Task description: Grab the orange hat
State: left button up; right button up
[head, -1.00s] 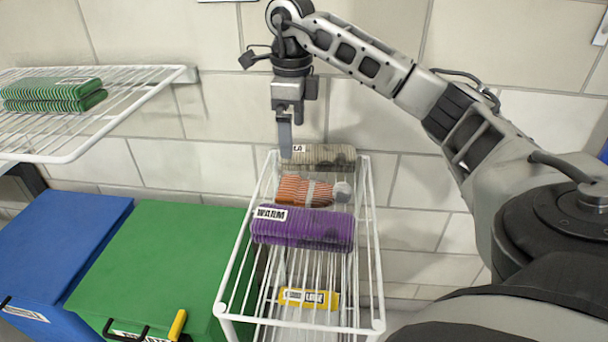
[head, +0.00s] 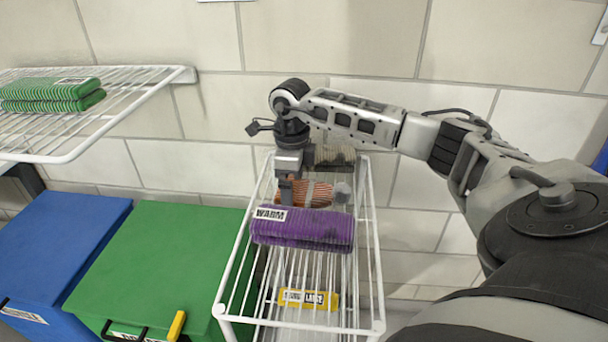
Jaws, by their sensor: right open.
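The orange hat (head: 318,194) lies in the white wire basket, between a purple item and a beige one. It has a grey band and a grey pompom (head: 341,192) at its right end. My right gripper (head: 287,197) points down at the left end of the hat. Its fingertips are partly hidden behind the purple folded item (head: 305,228), so I cannot tell whether they touch the hat. The gripper is open. My left gripper is not in view.
The white wire basket (head: 227,287) has thin rims around the hat. Green (head: 165,255) and blue (head: 60,250) bins stand left. A wire shelf (head: 130,108) holds green fabric.

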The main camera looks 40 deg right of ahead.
jog(key=c, duration=0.9)
